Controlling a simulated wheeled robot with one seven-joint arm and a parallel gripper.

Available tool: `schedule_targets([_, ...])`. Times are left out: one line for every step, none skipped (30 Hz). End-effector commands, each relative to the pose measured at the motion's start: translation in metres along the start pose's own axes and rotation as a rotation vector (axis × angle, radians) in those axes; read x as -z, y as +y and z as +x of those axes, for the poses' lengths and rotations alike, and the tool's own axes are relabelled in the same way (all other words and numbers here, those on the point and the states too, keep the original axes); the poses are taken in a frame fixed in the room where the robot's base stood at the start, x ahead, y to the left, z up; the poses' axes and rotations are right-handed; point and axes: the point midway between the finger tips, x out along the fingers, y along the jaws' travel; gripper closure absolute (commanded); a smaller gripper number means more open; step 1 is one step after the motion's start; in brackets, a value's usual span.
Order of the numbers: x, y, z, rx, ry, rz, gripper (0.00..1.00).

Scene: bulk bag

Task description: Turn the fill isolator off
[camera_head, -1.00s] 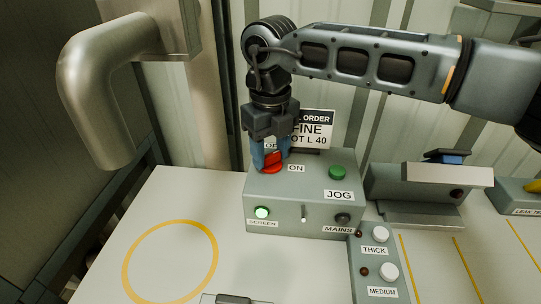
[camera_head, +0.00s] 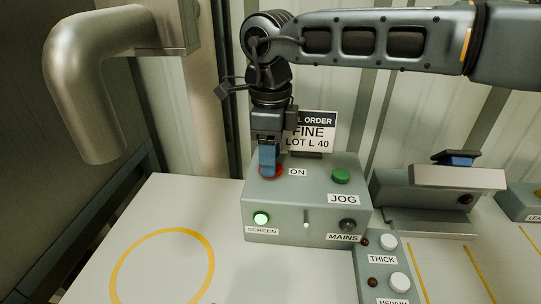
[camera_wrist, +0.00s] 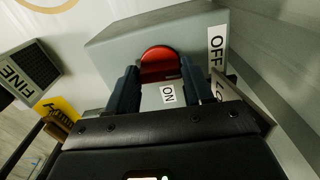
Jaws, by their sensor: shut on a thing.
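The fill isolator is a red rotary knob (camera_head: 278,171) on top of a grey control box (camera_head: 262,205). My gripper (camera_head: 268,172) points down over the knob and is shut on it. In the wrist view the red knob (camera_wrist: 160,64) shows between the blue-black fingertips (camera_wrist: 158,88). An ON label (camera_wrist: 168,94) lies just in front of the knob and an OFF label (camera_wrist: 217,50) to its right. In the head view the ON label (camera_head: 298,172) is clear, while OFF is hidden behind my gripper. The knob's exact angle is hard to tell.
The box also carries a green JOG button (camera_head: 341,176), a lit green SCREEN lamp (camera_head: 261,218), a small toggle (camera_head: 306,219) and a dark MAINS lamp (camera_head: 348,225). A sign (camera_head: 312,133) stands behind. THICK and MEDIUM buttons sit at front right. The left bench is clear.

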Motion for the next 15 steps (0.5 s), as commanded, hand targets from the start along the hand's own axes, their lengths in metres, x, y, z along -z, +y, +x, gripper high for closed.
schedule_targets([0.0001, -0.0004, 0.0002, 0.001, 0.0, -0.015, 0.79])
schedule_targets([0.0001, -0.0004, 0.0002, 0.001, 0.0, -0.025, 0.79])
schedule_targets([0.0001, -0.0004, 0.0, 0.001, -0.001, -0.035, 0.79])
schedule_targets([0.0001, -0.0004, 0.0, 0.001, -0.001, -0.042, 0.79])
schedule_targets([0.0002, -0.0004, -0.0001, 0.001, 0.0, -0.048, 0.79])
schedule_targets([0.0001, -0.0004, -0.0002, 0.001, 0.0, -0.055, 0.79])
schedule_targets([0.0002, -0.0003, -0.0003, 0.0, 0.0, -0.058, 0.79])
schedule_targets([0.0002, -0.0003, -0.0003, 0.0, 0.0, -0.061, 0.79])
schedule_targets([0.0001, -0.0003, -0.0004, 0.0, 0.0, -0.065, 0.79])
schedule_targets([0.0002, -0.0003, -0.0005, 0.0, 0.0, -0.067, 0.79])
schedule_targets([0.0002, -0.0003, -0.0005, 0.0, 0.0, -0.068, 0.79])
schedule_targets([0.0002, -0.0003, -0.0005, 0.0, 0.0, -0.069, 0.79])
schedule_targets([0.0001, -0.0003, -0.0006, 0.001, 0.0, -0.07, 0.79])
schedule_targets([0.0002, -0.0003, -0.0006, 0.001, 0.0, -0.07, 0.79])
schedule_targets([0.0001, -0.0003, -0.0006, 0.001, 0.0, -0.07, 0.79])
